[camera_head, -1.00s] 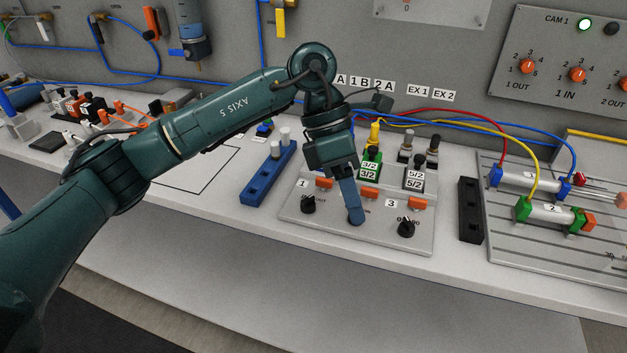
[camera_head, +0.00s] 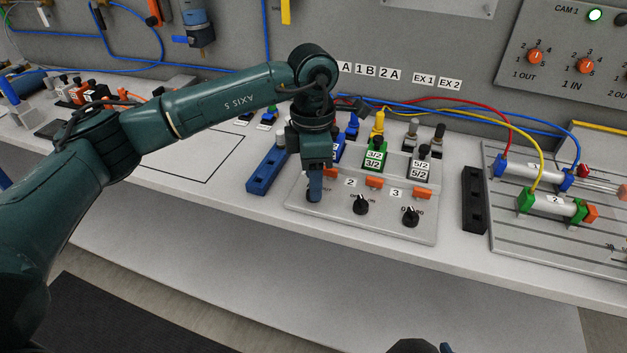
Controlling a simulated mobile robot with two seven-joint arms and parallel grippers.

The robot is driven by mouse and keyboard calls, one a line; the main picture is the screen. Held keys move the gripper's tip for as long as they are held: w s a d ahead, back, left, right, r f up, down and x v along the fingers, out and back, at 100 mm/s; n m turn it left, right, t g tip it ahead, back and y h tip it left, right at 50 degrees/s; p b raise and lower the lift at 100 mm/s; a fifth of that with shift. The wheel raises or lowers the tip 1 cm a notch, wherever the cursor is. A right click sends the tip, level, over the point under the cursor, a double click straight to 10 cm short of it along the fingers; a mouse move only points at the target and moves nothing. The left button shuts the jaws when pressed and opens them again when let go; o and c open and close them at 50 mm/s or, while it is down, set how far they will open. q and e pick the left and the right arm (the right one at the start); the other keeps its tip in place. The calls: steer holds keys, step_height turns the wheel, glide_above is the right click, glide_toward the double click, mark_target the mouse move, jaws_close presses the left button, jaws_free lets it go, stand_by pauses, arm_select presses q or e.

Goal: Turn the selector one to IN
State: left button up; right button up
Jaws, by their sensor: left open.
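The grey selector panel (camera_head: 385,232) lies on the bench in the head view. Its selector two (camera_head: 361,204) and selector three (camera_head: 411,215) show as black knobs, with labels 2 and 3 near them. Selector one is hidden behind my left gripper (camera_head: 315,194), so its pointer and markings cannot be read. My left gripper is open and points down at the panel's left end, with its blue finger at selector one's place. Whether it touches or surrounds the knob cannot be told. A dark part with a blue bit at the bottom edge may belong to my right arm.
A blue slotted block (camera_head: 262,178) stands left of the panel. The green valve (camera_head: 375,156) and grey valves (camera_head: 420,168) stand behind it. A black slotted block (camera_head: 473,200) and the cylinder plate (camera_head: 510,238) lie to the right. The bench front is clear.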

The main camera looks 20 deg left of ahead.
arm_select(q)
steer(key=shift+f, duration=1)
arm_select(e)
steer(key=shift+s, duration=0.1)
arm_select(q)
steer(key=c, duration=1)
